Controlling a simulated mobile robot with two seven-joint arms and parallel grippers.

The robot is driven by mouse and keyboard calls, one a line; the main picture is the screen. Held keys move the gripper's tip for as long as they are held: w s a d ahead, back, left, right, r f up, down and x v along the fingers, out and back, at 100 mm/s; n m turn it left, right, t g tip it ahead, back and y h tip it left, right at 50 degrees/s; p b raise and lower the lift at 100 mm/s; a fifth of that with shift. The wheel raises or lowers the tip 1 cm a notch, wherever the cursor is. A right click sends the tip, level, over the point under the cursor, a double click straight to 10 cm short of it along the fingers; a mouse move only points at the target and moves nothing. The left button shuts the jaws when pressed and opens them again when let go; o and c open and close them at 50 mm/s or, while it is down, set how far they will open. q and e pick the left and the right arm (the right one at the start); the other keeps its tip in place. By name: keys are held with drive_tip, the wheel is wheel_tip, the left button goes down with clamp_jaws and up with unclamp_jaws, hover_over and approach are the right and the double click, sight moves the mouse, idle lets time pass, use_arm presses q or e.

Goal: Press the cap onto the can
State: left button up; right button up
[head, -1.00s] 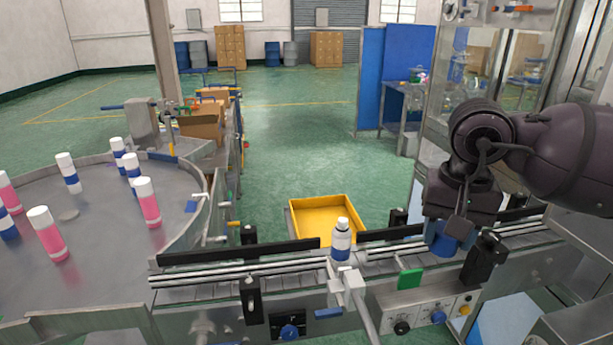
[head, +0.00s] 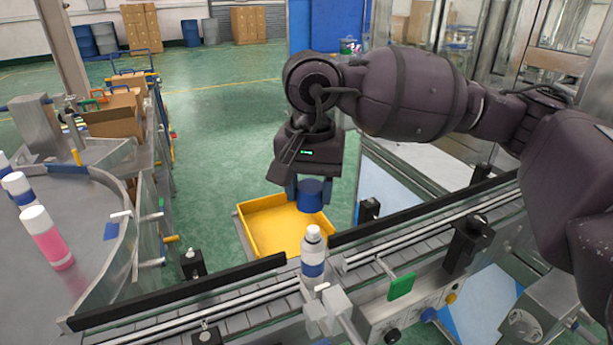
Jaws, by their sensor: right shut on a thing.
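The can (head: 312,258), white with a blue band and a narrow pale top, stands upright on the conveyor near the picture's middle. My right gripper (head: 310,190) points down, shut on a blue cylindrical cap (head: 311,198). The cap appears above and behind the can in the picture, with a gap between them and the yellow tray behind. The exact height and depth of the cap over the can are hard to tell. My left gripper is not in view.
A yellow tray (head: 247,236) lies behind the conveyor (head: 240,305). Black guide rails (head: 180,292) run along the belt on both sides of the can. A grey fixture (head: 327,310) stands at the can's front. A round table (head: 90,290) with bottles is at left.

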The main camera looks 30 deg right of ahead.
sight(312, 230)
drive_tip(key=shift+s+r+m, duration=0.2)
drive_tip(key=shift+r+m, duration=0.45)
drive_tip(key=shift+m, duration=0.05)
drive_tip(key=shift+s+d, duration=0.1)
drive_tip(key=shift+s+f, duration=0.1)
drive_tip(key=shift+f, duration=0.05)
drive_tip(key=shift+f+b, duration=0.85)
drive_tip(key=shift+f, duration=1.35)
drive_tip(key=shift+f+b, duration=0.6)
drive_tip(key=shift+f, duration=0.15)
drive_tip(key=shift+f+b, duration=0.4)
drive_tip(key=shift+f, duration=0.2)
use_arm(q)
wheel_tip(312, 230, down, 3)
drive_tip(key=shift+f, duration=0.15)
use_arm(e)
drive_tip(key=shift+f, duration=0.2)
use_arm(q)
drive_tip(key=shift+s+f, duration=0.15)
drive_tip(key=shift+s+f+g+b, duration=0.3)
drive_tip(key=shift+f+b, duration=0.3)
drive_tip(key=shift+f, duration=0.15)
